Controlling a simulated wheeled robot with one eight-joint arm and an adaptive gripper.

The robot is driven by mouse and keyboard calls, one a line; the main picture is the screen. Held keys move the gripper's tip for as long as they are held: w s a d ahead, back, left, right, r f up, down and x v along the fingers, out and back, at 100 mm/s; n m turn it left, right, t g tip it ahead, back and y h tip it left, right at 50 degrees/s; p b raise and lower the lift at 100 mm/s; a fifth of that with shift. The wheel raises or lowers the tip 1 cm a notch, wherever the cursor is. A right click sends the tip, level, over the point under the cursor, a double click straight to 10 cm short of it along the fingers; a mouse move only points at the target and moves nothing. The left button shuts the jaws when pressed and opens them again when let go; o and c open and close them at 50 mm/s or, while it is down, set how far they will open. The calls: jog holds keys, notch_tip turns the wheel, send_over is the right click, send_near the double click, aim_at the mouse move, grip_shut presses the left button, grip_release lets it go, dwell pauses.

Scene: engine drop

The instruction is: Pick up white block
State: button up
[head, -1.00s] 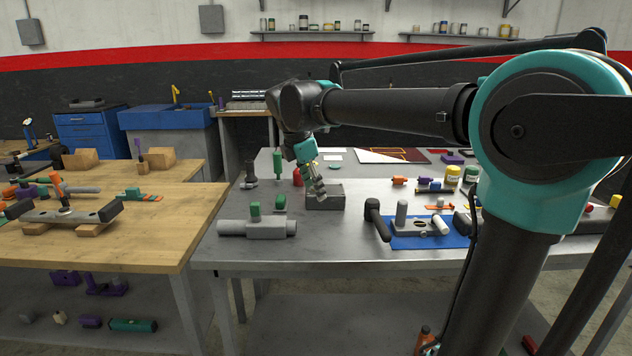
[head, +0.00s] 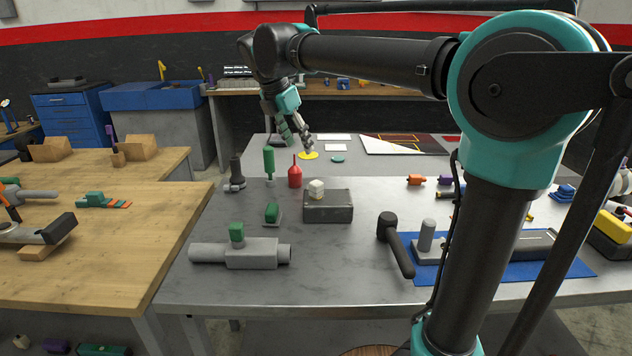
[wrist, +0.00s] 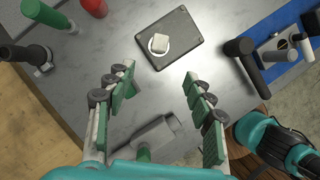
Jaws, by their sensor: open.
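The white block (head: 316,188) is a small pale cube on top of a dark grey box (head: 328,208) on the metal table. In the wrist view the white block (wrist: 161,43) sits upper centre on the same box (wrist: 182,52), over a pale ring mark. My gripper (head: 298,143) is open and empty in the head view, raised over the table, above and slightly left of the block in the picture. In the wrist view my gripper's green-padded fingers (wrist: 160,82) are spread wide. The block lies beyond the fingertips, between their lines, touched by neither.
A red bottle (head: 295,173), a green cylinder (head: 269,166) and a dark upright fitting (head: 235,174) stand left of the box. A grey pipe part (head: 250,253) lies in front. A black mallet (head: 394,243) and a blue mat (head: 500,269) are to the right.

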aim_at(315, 183)
jog(key=x, duration=1.7)
jog(key=shift+w+d+f, duration=0.15)
jog(key=shift+w, duration=0.05)
grip_shut()
